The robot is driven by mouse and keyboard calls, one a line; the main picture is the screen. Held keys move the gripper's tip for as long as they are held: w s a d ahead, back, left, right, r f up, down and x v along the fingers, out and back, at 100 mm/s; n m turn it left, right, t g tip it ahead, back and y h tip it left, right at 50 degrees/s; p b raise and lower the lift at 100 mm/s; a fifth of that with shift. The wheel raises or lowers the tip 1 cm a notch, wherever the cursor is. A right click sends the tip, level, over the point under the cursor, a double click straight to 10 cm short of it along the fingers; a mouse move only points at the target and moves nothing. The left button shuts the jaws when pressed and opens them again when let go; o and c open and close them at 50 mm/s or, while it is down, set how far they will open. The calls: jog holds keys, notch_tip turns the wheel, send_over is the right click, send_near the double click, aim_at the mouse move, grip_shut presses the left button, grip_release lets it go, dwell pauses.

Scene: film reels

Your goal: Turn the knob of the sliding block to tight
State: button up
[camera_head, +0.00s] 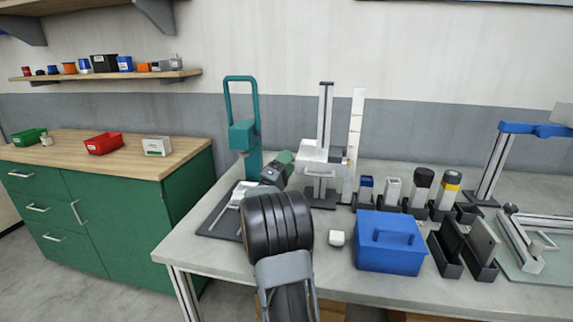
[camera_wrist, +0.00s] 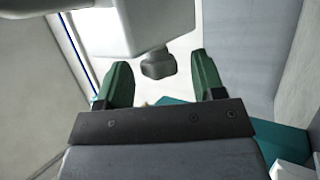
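The sliding block (camera_head: 318,154) is a pale grey piece on an upright metal column (camera_head: 325,115) at the back of the workbench. In the wrist view the block (camera_wrist: 158,22) fills the top, and a dark grey knob (camera_wrist: 158,64) sticks out below it. My gripper (camera_wrist: 160,59) is open, with one green finger on each side of the knob and a clear gap on both sides. In the head view my gripper (camera_head: 287,157) is just left of the block, and the arm hides part of the area. The knob's setting cannot be read.
A teal stand (camera_head: 244,135) rises close left of my gripper. A white scale post (camera_head: 355,140) stands right of the column. A blue box (camera_head: 390,258) and several holders with bottles stand to the right. A small white item (camera_head: 337,238) lies in front.

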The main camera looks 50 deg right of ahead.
dwell(0.4)
jog(key=s+a+r+n+y+p, duration=0.1)
jog(key=s+a+n+y+p, duration=0.15)
jog(key=a+y+p, duration=0.65)
jog(key=w+a+r+n+t+y+p, duration=0.1)
jog(key=a+r+t+y+p, duration=0.4)
jog(key=a, duration=0.5)
jog(key=w+a+r+n+t+y+p, duration=0.1)
jog(key=w+a+r+t+y+p, duration=0.3)
jog(key=a+r, duration=0.5)
jog(key=shift+w+a+r+t+y+p, duration=0.25)
jog(key=shift+a+t+y+p, duration=0.15)
jog(key=shift+a+t+p, duration=0.8)
jog(key=shift+d+n+b, duration=0.15)
jog(key=shift+n+b, duration=0.1)
jog(key=shift+b, duration=0.05)
